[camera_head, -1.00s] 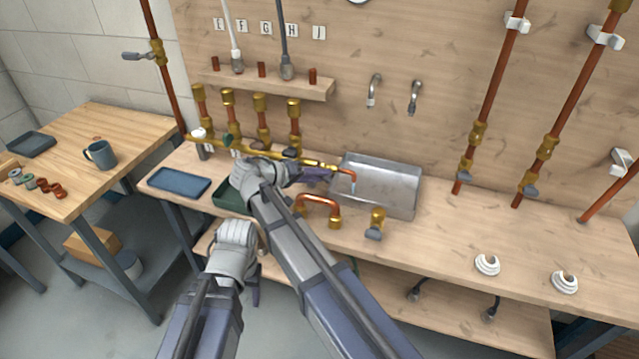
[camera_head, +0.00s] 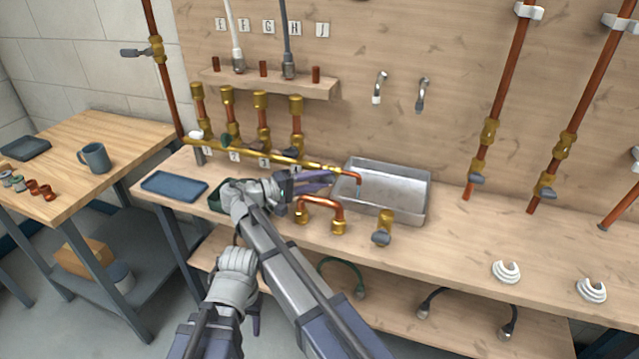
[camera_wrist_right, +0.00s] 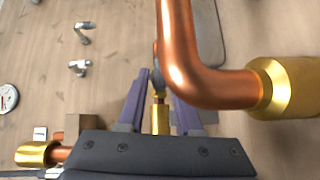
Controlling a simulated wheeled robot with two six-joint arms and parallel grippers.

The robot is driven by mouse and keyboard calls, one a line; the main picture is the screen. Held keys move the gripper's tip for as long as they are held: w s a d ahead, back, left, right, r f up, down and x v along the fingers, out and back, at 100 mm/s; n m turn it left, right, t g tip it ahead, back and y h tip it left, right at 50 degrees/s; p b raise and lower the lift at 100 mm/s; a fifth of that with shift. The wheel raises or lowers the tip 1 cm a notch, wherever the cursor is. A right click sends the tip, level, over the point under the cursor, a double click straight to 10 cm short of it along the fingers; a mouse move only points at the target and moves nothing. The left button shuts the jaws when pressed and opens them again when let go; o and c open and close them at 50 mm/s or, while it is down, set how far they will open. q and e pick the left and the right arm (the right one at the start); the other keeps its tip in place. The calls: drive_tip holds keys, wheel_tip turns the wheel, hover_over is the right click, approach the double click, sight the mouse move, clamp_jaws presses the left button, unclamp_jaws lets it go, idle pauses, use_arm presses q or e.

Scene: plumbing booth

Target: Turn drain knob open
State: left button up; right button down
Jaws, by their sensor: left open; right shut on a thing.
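The brass manifold (camera_head: 232,151) runs along the bench below the shelf and ends at a copper spout (camera_head: 357,181) over the metal tray. My right gripper (camera_head: 318,184) is at the manifold's right end, behind the copper U-pipe. In the right wrist view its purple fingers (camera_wrist_right: 157,88) are closed around a small grey-and-brass piece, apparently the drain knob (camera_wrist_right: 156,58). The near copper bend (camera_wrist_right: 193,77) hides part of the right finger and the grip. My left gripper (camera_head: 254,322) hangs low in front of the bench, open and empty, partly hidden by my arms.
The copper U-pipe (camera_head: 321,204) stands close to my right gripper. A brass valve (camera_head: 384,226) is right of it, and the metal tray (camera_head: 424,206) is behind. A blue tray (camera_head: 175,185) lies left.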

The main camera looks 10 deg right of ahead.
idle(0.4)
drive_tip(key=c, duration=0.8)
unclamp_jaws()
